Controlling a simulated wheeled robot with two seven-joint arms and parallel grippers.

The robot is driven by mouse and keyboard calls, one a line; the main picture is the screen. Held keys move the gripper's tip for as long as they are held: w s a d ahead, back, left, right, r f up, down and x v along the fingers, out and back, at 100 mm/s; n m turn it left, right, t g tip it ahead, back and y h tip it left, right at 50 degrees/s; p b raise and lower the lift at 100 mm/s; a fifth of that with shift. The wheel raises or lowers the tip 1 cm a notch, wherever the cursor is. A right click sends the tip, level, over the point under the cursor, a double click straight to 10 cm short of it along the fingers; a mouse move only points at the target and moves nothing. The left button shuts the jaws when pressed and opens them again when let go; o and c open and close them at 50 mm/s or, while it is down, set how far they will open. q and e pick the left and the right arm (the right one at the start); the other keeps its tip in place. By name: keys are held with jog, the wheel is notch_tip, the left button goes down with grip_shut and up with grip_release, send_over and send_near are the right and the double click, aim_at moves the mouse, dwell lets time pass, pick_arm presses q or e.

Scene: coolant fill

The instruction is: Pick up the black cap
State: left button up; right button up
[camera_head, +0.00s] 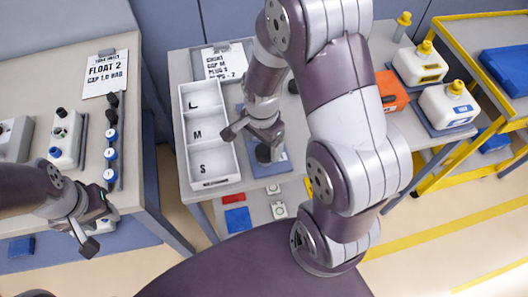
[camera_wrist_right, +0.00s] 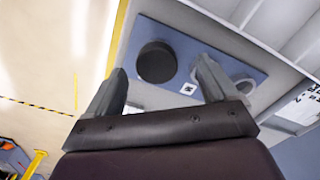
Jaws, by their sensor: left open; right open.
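The black cap (camera_wrist_right: 156,62) is a dark round disc lying on a blue mat (camera_wrist_right: 185,45) in the right wrist view. In the head view the black cap (camera_head: 263,153) shows just below my right gripper, partly hidden by it. My right gripper (camera_head: 252,141) is open and empty. In the wrist view its fingers (camera_wrist_right: 160,78) point toward the mat, with the cap between and beyond the tips; I cannot tell the exact gap. My left gripper (camera_head: 93,226) is open and empty, by the front edge of the left table.
A white tray (camera_head: 184,140) marked L, M, S stands left of the mat, its compartments empty. My right arm hides part of the middle table. White jugs (camera_head: 420,65) and an orange box (camera_head: 391,92) stand at right. Blue-capped items (camera_head: 111,155) line the left table.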

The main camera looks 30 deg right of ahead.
aim_at(264, 151)
jog(key=f, duration=0.3)
jog(key=shift+s+d+f, duration=0.2)
jog(key=shift+s+d, duration=0.05)
jog(key=shift+d, duration=0.05)
jog(key=shift+w+f, duration=0.1)
jog(key=shift+f, duration=0.3)
jog(key=shift+a, duration=0.1)
jog(key=c, duration=1.2)
jog(key=shift+o, duration=0.2)
jog(key=shift+r, duration=0.1)
